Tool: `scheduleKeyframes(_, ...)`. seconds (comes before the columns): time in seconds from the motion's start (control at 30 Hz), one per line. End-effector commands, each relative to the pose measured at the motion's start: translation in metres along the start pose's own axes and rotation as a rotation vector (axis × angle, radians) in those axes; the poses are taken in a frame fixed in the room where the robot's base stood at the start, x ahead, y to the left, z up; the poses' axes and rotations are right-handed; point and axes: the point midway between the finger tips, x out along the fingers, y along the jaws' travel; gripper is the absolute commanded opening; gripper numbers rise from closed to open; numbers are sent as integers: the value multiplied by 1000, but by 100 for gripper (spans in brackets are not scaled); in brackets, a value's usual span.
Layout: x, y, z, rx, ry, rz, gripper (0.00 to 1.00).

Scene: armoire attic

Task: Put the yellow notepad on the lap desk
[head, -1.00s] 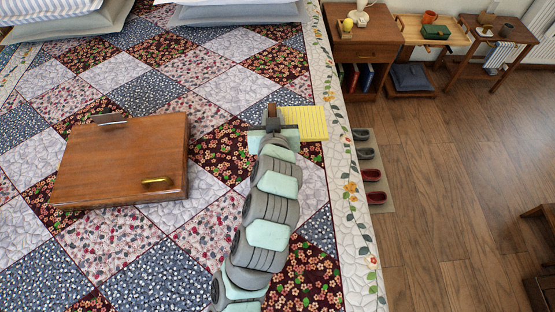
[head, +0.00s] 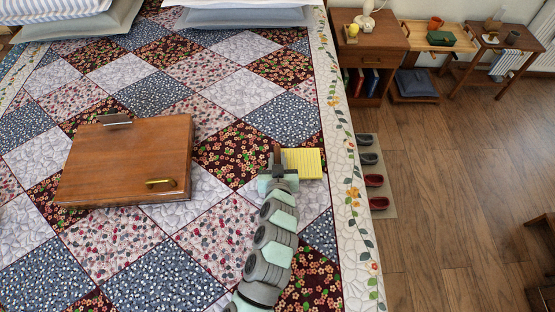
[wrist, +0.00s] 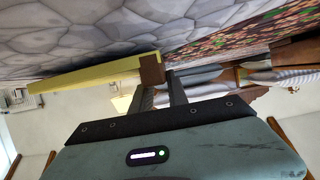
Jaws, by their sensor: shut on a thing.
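The yellow notepad (head: 304,163) is at the right part of the quilted bed, beside my gripper (head: 278,160). My gripper is shut on the notepad's left edge. In the wrist view the notepad (wrist: 90,78) reaches left from the fingertips (wrist: 152,72), close to the quilt; I cannot tell how much gap there is under it. The lap desk (head: 125,158), a brown wooden board with a metal clip at its far edge and a brass handle at its near right, lies on the bed to the left of my gripper.
The patterned quilt (head: 215,215) between gripper and lap desk is bare. Pillows (head: 240,18) lie at the far end of the bed. A nightstand (head: 375,45) with a lamp stands beyond the bed's right edge, and slippers (head: 374,180) are on a floor mat.

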Motion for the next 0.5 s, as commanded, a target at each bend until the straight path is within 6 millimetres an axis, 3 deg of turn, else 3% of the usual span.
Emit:
scheduleKeyframes(0.4, 4, 0, 9, 0, 1, 1, 0)
scheduleKeyframes(0.43, 3, 0, 8, 1, 1, 1, 22)
scheduleKeyframes(0.5, 3, 0, 8, 1, 1, 1, 28)
